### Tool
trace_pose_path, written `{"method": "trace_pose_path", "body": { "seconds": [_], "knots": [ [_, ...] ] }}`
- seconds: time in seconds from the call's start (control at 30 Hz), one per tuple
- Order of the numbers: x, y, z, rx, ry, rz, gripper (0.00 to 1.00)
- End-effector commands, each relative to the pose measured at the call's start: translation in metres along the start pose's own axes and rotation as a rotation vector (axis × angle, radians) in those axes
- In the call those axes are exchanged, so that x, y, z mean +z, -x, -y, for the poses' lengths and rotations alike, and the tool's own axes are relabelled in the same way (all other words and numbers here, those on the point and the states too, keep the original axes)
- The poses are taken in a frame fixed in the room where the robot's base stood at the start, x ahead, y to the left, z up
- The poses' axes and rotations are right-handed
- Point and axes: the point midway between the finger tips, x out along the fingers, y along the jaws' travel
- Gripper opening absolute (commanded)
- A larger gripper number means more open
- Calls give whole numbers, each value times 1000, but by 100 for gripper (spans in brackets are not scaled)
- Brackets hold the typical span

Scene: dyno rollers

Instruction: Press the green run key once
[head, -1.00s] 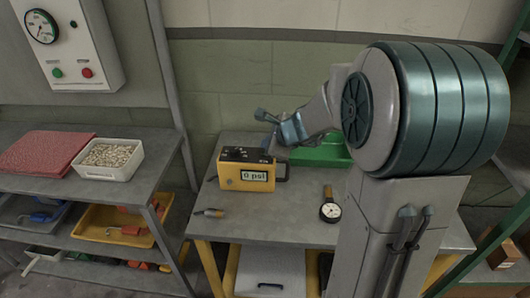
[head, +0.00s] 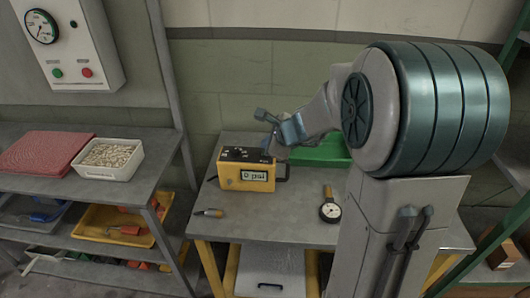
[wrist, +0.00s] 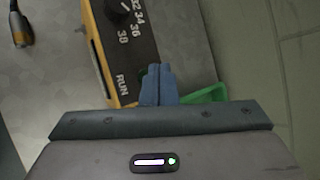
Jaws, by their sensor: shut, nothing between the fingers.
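The yellow pump unit (head: 247,174) stands on the grey workbench, its display reading "0 psi". In the wrist view its dark top panel (wrist: 128,35) carries a black knob, numbers and the word RUN. A small dark green patch (wrist: 143,74) beside that word looks like the run key, mostly hidden by my fingers. My gripper (wrist: 156,70) is shut and empty, its blue fingertips over the key's spot. In the head view my gripper (head: 270,150) points down at the right end of the unit's top. I cannot tell whether the tips touch the key.
A green tray (head: 322,152) lies behind and right of the unit. A dial gauge (head: 330,210) and a small orange-tipped tool (head: 208,212) lie on the bench. A wall panel (head: 72,45) at the left has its own green and red buttons. The bench front is mostly clear.

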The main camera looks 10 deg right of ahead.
Motion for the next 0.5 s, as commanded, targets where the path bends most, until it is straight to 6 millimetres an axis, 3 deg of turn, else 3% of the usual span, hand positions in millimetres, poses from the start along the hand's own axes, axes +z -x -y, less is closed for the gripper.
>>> {"method": "trace_pose_path", "body": {
  "seconds": [0.5],
  "knots": [
    [-4,-6,-4,0,1,0,0]
  ]
}}
